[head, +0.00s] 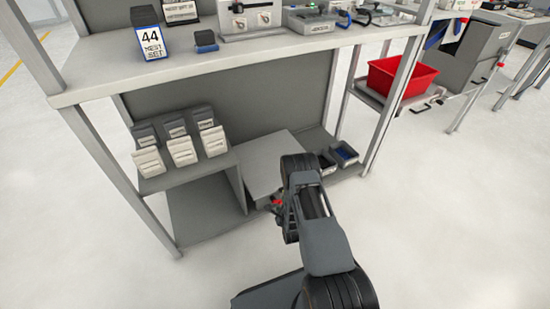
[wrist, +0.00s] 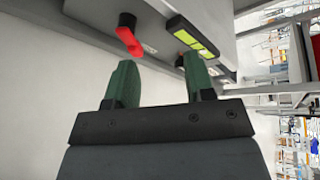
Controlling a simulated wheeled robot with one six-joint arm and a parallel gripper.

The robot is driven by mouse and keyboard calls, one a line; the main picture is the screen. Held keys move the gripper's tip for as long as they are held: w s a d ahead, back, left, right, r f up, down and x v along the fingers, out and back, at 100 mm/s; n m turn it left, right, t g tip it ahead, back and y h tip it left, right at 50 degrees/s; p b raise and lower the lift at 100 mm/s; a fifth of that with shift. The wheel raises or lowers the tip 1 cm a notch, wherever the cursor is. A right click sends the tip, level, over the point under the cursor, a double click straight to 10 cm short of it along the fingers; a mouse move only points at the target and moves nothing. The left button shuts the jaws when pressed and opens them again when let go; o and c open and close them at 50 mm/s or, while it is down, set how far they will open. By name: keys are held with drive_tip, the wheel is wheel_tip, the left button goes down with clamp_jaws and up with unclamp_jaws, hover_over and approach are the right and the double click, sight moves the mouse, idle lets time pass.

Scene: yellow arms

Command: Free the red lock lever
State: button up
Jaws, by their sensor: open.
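The red lock lever (wrist: 128,37) shows in the wrist view at the upper left of centre, on the face of a grey box (wrist: 240,12). A bit of red (head: 277,202) also shows in the head view beside my arm, low at the front of the grey box (head: 272,160). My gripper (wrist: 158,82) is open, with two green fingers pointing toward the box face. The lever is beyond the left fingertip and appears apart from it. Nothing is between the fingers. In the head view my arm hides most of the gripper and the lever area.
A yellow-green lit panel (wrist: 192,36) sits right of the lever on the box. Bins with white fronts (head: 165,158) stand on the lower shelf at left, small dark trays (head: 343,153) at right. The upper shelf (head: 215,62) overhangs, and a metal post (head: 388,105) stands to the right.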

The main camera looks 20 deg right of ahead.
drive_tip(key=w+r+n+p, duration=0.2)
drive_tip(key=r+p, duration=0.1)
drive_tip(key=r, duration=0.4)
drive_tip(key=w+a+r+n+g+p, duration=0.1)
drive_tip(key=w+r+n+p, duration=0.1)
drive_tip(key=r, duration=0.6)
drive_tip(key=w+r+n+g+y+p, duration=0.1)
drive_tip(key=r+p, duration=0.3)
drive_tip(key=r, duration=0.4)
drive_tip(key=shift+w+a+r+n, duration=0.15)
drive_tip(key=shift+w+a+n, duration=0.2)
drive_tip(key=shift+n, duration=0.55)
drive_tip(key=shift+d, duration=0.1)
